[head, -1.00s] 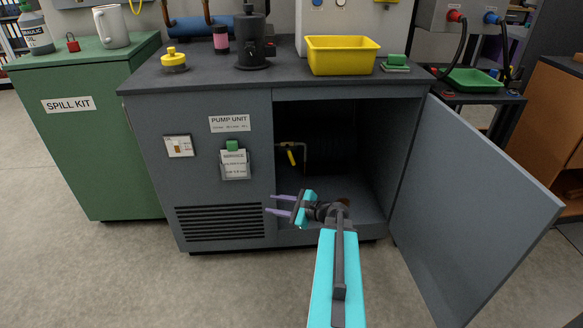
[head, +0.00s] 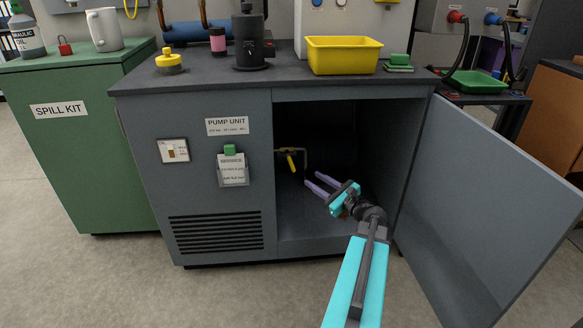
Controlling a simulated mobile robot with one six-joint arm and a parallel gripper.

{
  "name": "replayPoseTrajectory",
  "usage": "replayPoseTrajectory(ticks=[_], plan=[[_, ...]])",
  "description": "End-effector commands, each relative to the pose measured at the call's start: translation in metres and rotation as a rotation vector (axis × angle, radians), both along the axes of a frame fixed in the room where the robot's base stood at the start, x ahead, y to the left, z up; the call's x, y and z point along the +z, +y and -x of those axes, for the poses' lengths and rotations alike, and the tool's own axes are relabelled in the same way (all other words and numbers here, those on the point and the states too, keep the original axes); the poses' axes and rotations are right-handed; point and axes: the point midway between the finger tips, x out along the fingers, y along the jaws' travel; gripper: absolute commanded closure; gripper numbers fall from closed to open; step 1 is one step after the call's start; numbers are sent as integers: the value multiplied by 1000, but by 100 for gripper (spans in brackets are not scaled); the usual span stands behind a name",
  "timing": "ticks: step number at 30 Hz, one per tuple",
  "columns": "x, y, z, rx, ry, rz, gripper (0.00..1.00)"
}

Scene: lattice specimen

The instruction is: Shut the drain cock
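The drain cock is a small valve with a yellow lever (head: 291,162) on a thin pipe, inside the open cabinet near its left inner wall. The lever slants downward, a little to the right. My gripper (head: 313,181) has two purple fingers, spread apart and empty. It is at the cabinet opening, below and to the right of the lever, with its fingers pointing up and left. I see no contact between the fingers and the lever. The dark pump body behind is hard to make out.
The grey pump unit cabinet (head: 210,95) has its door (head: 480,190) swung wide open at right. A yellow bin (head: 343,55), a black cylinder (head: 249,42) and a yellow knob (head: 169,62) stand on top. A green spill kit cabinet (head: 75,150) stands at left.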

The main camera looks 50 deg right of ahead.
Motion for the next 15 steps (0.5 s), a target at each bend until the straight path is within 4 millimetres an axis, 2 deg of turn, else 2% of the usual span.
replayPoseTrajectory(ticks=[8,15], plan=[[-2,-3,-16,0,1,0,68],[-3,-6,-48,0,0,1,68]])
